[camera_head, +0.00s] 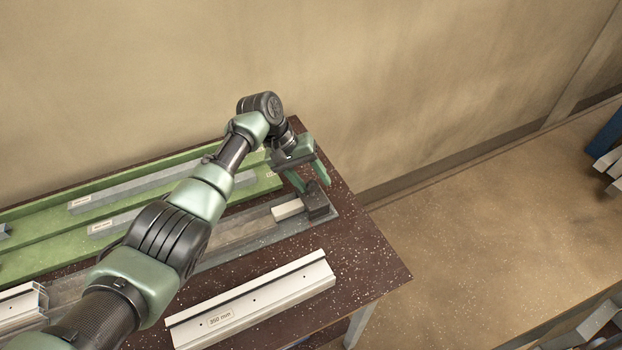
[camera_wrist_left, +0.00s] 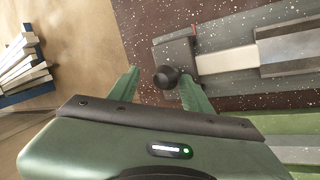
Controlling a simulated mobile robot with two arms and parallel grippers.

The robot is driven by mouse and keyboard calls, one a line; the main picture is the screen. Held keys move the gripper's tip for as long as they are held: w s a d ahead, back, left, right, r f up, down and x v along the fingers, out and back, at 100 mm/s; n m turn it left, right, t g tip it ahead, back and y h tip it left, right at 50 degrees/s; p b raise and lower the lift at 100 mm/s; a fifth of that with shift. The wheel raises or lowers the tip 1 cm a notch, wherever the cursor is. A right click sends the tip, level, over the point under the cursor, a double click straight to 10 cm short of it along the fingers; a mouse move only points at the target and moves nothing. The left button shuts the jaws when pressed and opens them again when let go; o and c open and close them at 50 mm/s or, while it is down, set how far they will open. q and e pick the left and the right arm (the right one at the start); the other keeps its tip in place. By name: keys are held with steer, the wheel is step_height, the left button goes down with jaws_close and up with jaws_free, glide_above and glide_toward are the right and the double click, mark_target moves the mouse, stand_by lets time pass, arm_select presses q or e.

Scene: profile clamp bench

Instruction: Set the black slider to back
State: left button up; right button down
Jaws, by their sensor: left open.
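The black slider shows as a dark block (camera_head: 316,204) at the right end of the grey clamp fixture (camera_head: 238,246) on the table. In the left wrist view its round black knob (camera_wrist_left: 166,77) stands out from the dark block (camera_wrist_left: 178,52). My left gripper (camera_head: 312,185) is open, pointing down over that end of the fixture. In the left wrist view its fingertips (camera_wrist_left: 158,76) appear on either side of the knob, which looks closer to the right finger. I cannot tell whether they touch it. A pale profile (camera_wrist_left: 228,60) lies in the fixture against the block. My right gripper is not in view.
A white profile marked 350 mm (camera_head: 250,300) lies at the front of the dark speckled table (camera_head: 365,262). A green tray (camera_head: 40,243) with grey profiles runs along the back near the wall. My left arm hides part of the fixture. The table's right corner is clear.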

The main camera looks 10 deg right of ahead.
mark_target(299, 193)
arm_select(q)
steer(key=b+v, duration=0.1)
steer(key=v, duration=0.6)
steer(key=shift+a+r, duration=0.15)
steer(key=shift+r, duration=0.2)
